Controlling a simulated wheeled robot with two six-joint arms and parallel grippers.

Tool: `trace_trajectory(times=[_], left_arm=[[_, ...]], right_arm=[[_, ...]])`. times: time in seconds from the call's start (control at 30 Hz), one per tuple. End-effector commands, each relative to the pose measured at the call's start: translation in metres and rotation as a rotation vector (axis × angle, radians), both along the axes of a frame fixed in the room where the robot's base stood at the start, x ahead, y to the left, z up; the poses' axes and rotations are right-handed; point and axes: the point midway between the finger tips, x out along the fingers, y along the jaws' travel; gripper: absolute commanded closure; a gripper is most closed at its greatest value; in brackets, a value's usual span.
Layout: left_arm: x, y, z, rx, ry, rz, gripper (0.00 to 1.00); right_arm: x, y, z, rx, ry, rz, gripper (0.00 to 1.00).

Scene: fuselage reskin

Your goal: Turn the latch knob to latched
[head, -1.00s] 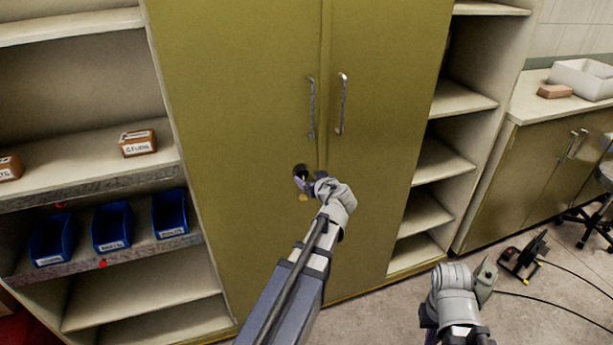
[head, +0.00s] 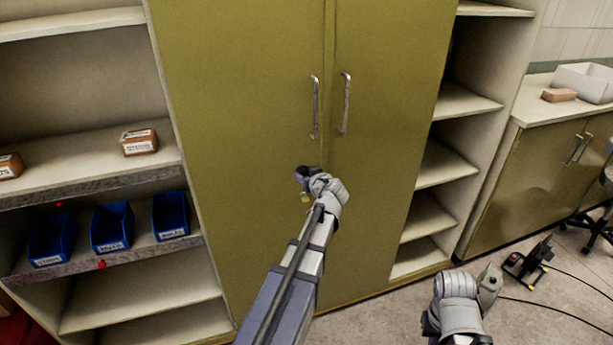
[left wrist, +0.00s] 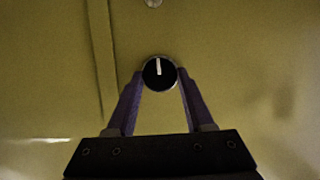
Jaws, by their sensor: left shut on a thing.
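The latch knob (left wrist: 159,73) is a round black knob with a light rim and a white pointer line. It sits on the yellow-green cabinet door (head: 245,100). In the left wrist view the line stands nearly upright, pointing to the top of the picture. My left gripper (left wrist: 159,76) has its purple fingers on either side of the knob, shut on it. In the head view my left gripper (head: 303,182) is at the door below the handles and hides the knob. My right gripper (head: 488,287) is low at the right, away from the cabinet; its jaws are unclear.
Two metal door handles (head: 315,107) stand above the knob. Open shelves with blue bins (head: 111,228) and a labelled box (head: 139,142) are at the left. At the right are more shelves, a counter (head: 535,107) and a black device with cables (head: 528,260) on the floor.

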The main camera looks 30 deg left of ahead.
Motion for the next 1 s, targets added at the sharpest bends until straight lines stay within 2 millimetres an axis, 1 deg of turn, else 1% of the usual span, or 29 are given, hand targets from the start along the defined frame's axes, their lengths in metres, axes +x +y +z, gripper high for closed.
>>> trace_trajectory(times=[0.03, 0.3, 0.4, 0.73, 1.0], left_arm=[[-0.0001, -0.0001, 0.0000, 0.000, 0.000, 0.000, 0.61], [-0.0002, 0.0000, -0.0001, 0.000, 0.000, 0.000, 0.91], [-0.0002, 0.0000, -0.0001, 0.000, 0.000, 0.000, 1.00], [0.0013, -0.0007, -0.0008, 0.039, 0.044, 0.000, 1.00], [0.0040, -0.0023, -0.0027, 0.169, 0.195, 0.000, 1.00]], right_arm=[[0.0000, 0.0000, 0.0000, 0.000, 0.000, 0.000, 1.00], [0.0000, 0.0000, 0.0000, 0.000, 0.000, 0.000, 1.00], [0.0000, 0.0000, 0.0000, 0.000, 0.000, 0.000, 1.00], [0.0000, 0.0000, -0.0012, 0.000, 0.000, 0.000, 1.00], [0.0000, -0.0001, -0.0059, 0.000, 0.000, 0.000, 1.00]])
